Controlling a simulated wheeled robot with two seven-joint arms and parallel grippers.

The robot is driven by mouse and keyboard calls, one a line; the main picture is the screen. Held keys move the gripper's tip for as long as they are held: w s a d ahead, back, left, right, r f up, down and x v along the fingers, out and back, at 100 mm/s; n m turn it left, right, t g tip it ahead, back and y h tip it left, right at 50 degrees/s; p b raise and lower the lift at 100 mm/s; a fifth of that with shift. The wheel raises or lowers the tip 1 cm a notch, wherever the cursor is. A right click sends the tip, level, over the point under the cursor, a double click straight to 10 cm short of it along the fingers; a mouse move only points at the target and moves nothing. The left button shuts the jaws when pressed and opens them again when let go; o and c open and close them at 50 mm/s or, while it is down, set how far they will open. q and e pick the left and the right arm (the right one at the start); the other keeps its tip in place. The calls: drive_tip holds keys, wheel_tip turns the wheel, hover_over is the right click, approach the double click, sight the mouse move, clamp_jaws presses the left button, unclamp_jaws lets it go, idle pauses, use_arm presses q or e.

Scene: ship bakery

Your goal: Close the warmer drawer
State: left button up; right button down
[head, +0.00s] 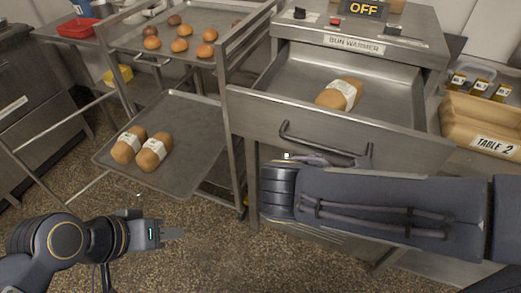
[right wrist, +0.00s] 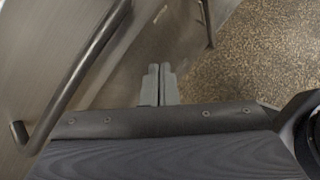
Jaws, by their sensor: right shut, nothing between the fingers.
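The bun warmer (head: 355,40) stands at the upper right, and its drawer (head: 400,142) is pulled out. A loaf with a white paper band (head: 341,93) lies inside the drawer. The dark bar handle (head: 322,149) is on the drawer front; it also shows at the left of the right wrist view (right wrist: 78,78). My right forearm lies across the front, just below the handle. My right gripper (right wrist: 159,70) is shut and empty, beside the handle and apart from it; my arm mostly hides it in the head view. My left gripper (head: 172,234) is over the floor at lower left, its finger gap unclear.
A rack left of the warmer holds a tray of buns (head: 165,20) and a lower tray (head: 185,165) with two banded loaves. A wooden crate marked TABLE 2 (head: 480,120) and small jars stand at the right. A red tray (head: 78,28) sits at upper left. Speckled floor is open at lower left.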

drive_tip(key=a+n+t+b, duration=0.2)
drive_tip(key=a+n+t, duration=0.35)
drive_tip(key=a, duration=0.45)
drive_tip(key=n+t+y, duration=0.1)
drive_tip(key=n+t, duration=0.4)
approach(267, 124)
drive_tip(key=b+x, duration=0.1)
drive_tip(key=x, duration=0.6)
drive_tip(key=shift+s, duration=0.1)
